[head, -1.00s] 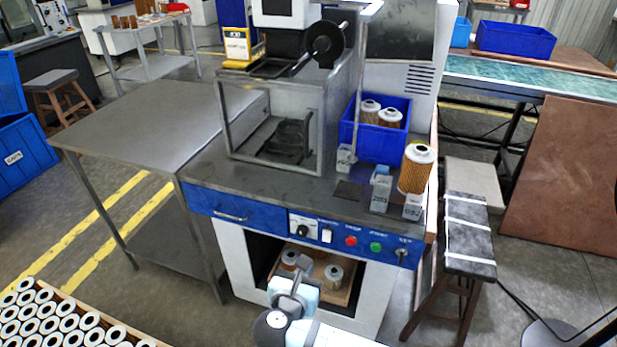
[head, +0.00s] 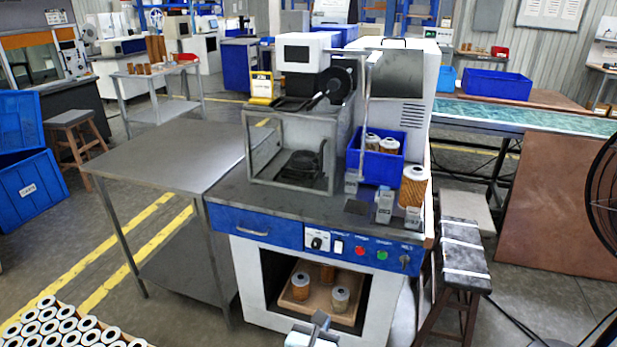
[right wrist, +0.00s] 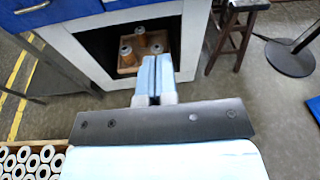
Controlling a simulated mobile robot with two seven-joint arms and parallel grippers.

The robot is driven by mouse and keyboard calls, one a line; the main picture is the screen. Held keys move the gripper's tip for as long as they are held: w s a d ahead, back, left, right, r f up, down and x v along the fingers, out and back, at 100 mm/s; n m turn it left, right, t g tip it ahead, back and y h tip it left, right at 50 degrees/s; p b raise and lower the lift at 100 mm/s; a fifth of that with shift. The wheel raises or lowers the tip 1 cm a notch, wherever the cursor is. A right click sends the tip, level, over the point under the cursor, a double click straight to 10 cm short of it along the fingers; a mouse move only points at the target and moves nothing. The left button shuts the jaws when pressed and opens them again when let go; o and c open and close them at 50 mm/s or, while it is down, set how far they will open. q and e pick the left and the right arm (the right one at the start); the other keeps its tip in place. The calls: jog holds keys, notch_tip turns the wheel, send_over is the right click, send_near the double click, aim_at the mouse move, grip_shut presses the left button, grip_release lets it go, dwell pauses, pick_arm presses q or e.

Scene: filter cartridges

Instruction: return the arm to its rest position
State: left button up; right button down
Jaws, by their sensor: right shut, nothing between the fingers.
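My right gripper (right wrist: 154,78) is shut and empty in the right wrist view, its two pale blue fingers pressed together. It is in front of the open lower bay of the blue and white machine (head: 268,232). In the head view, only the end of my right gripper (head: 316,328) shows at the bottom edge, in front of the machine. My left gripper is in neither view.
A wooden tray (head: 322,310) with three cartridges sits inside the bay. A box of several white-topped cartridges (right wrist: 28,160) lies at lower left. A stool (head: 462,250) stands right of the machine, and a steel table (head: 170,155) left of it.

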jog(key=w+d+f+n+h, duration=0.1)
jog(key=w+d+f+h, duration=0.15)
jog(key=d, duration=1.05)
jog(key=w+d+f+h, duration=0.1)
jog(key=d+f+h, duration=0.15)
jog(key=d, duration=0.95)
jog(key=s+a+f+m+g+y, duration=0.1)
jog(key=s+f+m+g+y, duration=0.4)
jog(key=s+f+m+y, duration=0.55)
jog(key=s+d+r+m+y, duration=0.1)
jog(key=s+r+m+y, duration=0.15)
jog(key=s+m, duration=0.45)
jog(key=s+d+r+m+y, duration=0.1)
jog(key=s+d+r+m, duration=0.15)
jog(key=s+m, duration=0.4)
jog(key=w+a+r+m+t, duration=0.1)
jog(key=w+a+r+m, duration=0.15)
jog(key=a+m, duration=0.7)
pick_arm(q)
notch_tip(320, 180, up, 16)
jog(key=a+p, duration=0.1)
jog(key=p, duration=2.1)
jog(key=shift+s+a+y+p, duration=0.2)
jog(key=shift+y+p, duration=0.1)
jog(key=shift+p, duration=0.1)
pick_arm(e)
notch_tip(320, 180, up, 17)
jog(key=s+n, duration=0.2)
jog(key=n, duration=0.1)
jog(key=shift+a, duration=0.45)
